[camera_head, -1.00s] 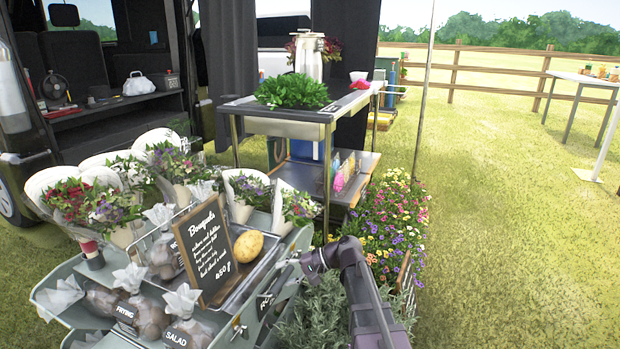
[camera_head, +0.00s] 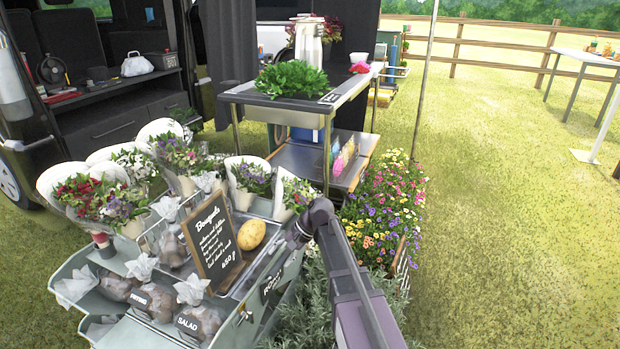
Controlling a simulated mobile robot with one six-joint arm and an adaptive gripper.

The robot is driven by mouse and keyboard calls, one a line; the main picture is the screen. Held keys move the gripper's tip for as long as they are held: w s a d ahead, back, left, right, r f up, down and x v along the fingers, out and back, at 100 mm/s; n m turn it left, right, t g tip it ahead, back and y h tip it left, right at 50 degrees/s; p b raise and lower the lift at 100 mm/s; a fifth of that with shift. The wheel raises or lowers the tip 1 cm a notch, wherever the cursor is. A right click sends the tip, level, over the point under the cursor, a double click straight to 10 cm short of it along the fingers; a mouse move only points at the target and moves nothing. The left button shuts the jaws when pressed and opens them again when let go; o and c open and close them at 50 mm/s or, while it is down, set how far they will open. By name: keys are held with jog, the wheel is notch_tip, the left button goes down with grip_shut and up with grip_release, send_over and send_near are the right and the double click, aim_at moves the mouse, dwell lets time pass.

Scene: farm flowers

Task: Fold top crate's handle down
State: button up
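The top crate (camera_head: 262,292) is a grey-green box with a dark label on its right side. My gripper (camera_head: 293,238) is at the crate's upper right rim, just right of the potato, pointing left. It is small and partly hidden by my own wrist. I cannot tell whether it touches the crate or whether its fingers are open.
Wrapped bouquets (camera_head: 110,200) stand behind and left of the sign. Bagged vegetables (camera_head: 152,298) lie in the lower trays in front. A metal trolley (camera_head: 345,100) with a green plant is behind. Flowers (camera_head: 385,215) grow to the right, with open grass beyond.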

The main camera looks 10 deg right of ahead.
jog(key=w+d+r+g+h+p, duration=0.1)
jog(key=w+d+r+h+p, duration=0.1)
jog(key=r+p, duration=0.45)
jog(key=w+d+r+g+h+p, duration=0.1)
jog(key=w+r+h+p, duration=0.1)
jog(key=r+p, duration=0.5)
jog(key=s+d+r+n+h+p, duration=0.1)
jog(key=s+d+r+p, duration=0.1)
jog(key=s+r+p, duration=0.3)
jog(key=s+d+r+n+t+h+p, duration=0.1)
jog(key=s+d+r+p, duration=0.1)
jog(key=s+r+p, duration=0.3)
notch_tip(320, 180, up, 4)
jog(key=p, duration=0.6)
jog(key=shift+s+d+f+p, duration=0.25)
jog(key=shift+s+d+p, duration=0.05)
jog(key=shift+p, duration=0.1)
dwell(0.5)
dwell(0.4)
jog(key=s+d+n+t+h, duration=0.1)
jog(key=s+d+n+h, duration=0.1)
jog(key=s, duration=0.8)
jog(key=shift+d+f+n, duration=0.2)
jog(key=shift+d+n, duration=0.5)
jog(key=shift+d, duration=0.2)
